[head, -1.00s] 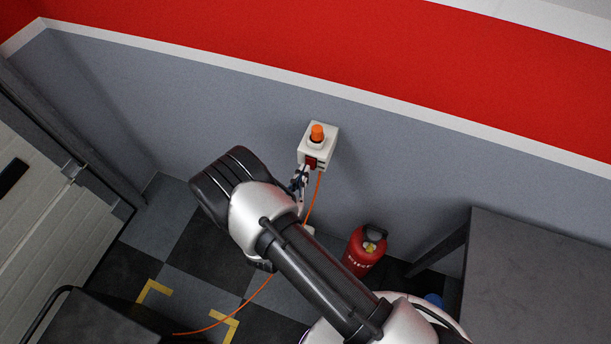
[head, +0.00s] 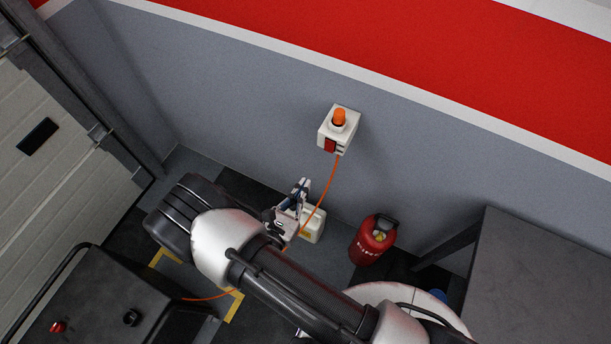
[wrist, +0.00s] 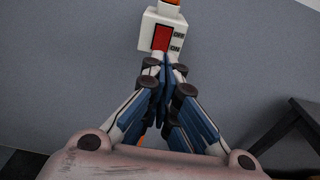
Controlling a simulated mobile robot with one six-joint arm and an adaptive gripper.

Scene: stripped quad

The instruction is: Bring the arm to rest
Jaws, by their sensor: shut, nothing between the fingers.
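My gripper (head: 302,188) is off the wall in the head view, below and left of a white wall box. In the wrist view its fingers (wrist: 165,68) are together, with nothing seen between them. The white box (head: 326,132) carries an orange knob or lamp (head: 339,117) on top and a red switch (head: 330,145) on its front. In the wrist view the box (wrist: 147,38) and its red switch (wrist: 161,38) show just beyond the fingertips, with small lettering beside the switch. In the head view the gripper is clearly apart from the box.
An orange cable (head: 325,190) hangs from the box to the floor. A white container (head: 314,224) stands behind my gripper, a red cylinder (head: 372,240) to its right. A dark table (head: 545,270) is at right, a dark cart (head: 95,300) at lower left. The wall above is clear.

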